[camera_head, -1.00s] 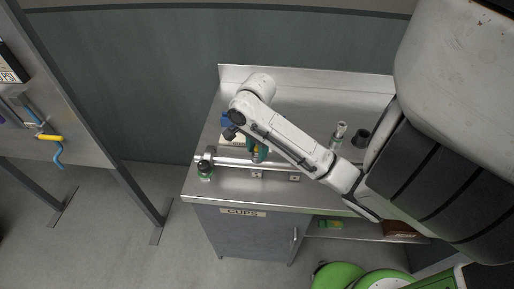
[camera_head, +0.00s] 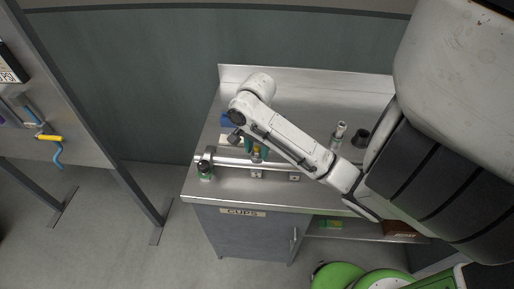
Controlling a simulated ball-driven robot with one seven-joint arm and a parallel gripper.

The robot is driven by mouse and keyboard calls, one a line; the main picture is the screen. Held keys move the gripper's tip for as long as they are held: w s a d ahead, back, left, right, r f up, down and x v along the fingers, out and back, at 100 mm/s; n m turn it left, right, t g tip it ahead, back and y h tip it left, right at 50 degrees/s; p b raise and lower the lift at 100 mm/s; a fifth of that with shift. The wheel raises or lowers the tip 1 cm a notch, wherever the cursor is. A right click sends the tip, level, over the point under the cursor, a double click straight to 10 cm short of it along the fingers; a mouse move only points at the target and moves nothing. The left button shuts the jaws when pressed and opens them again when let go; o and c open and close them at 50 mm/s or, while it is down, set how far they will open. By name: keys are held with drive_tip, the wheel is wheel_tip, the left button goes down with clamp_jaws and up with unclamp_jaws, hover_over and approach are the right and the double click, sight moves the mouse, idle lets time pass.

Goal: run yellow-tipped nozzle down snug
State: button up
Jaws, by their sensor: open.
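My gripper (camera_head: 256,149) is at the end of the arm, low over the front left of the steel worktop (camera_head: 225,187). Its teal fingers show partly below the arm, open. A small yellow spot, which looks like the yellow-tipped nozzle (camera_head: 256,153), shows between or just beside the fingers, above a metal fitting (camera_head: 257,173) at the front of the worktop. I cannot tell whether the fingers touch it. The arm hides much of the area, and the nozzle's seating is too small to make out.
A metal-and-white upright piece (camera_head: 338,135) and a black cup-like piece (camera_head: 360,138) stand to the right. A blue hose with a yellow part (camera_head: 49,138) is on the left panel. The worktop's back rises as a lip.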

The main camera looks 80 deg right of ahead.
drive_tip(key=shift+n, duration=0.4)
drive_tip(key=shift+n, duration=0.9)
drive_tip(key=shift+n, duration=0.8)
drive_tip(key=shift+n, duration=0.9)
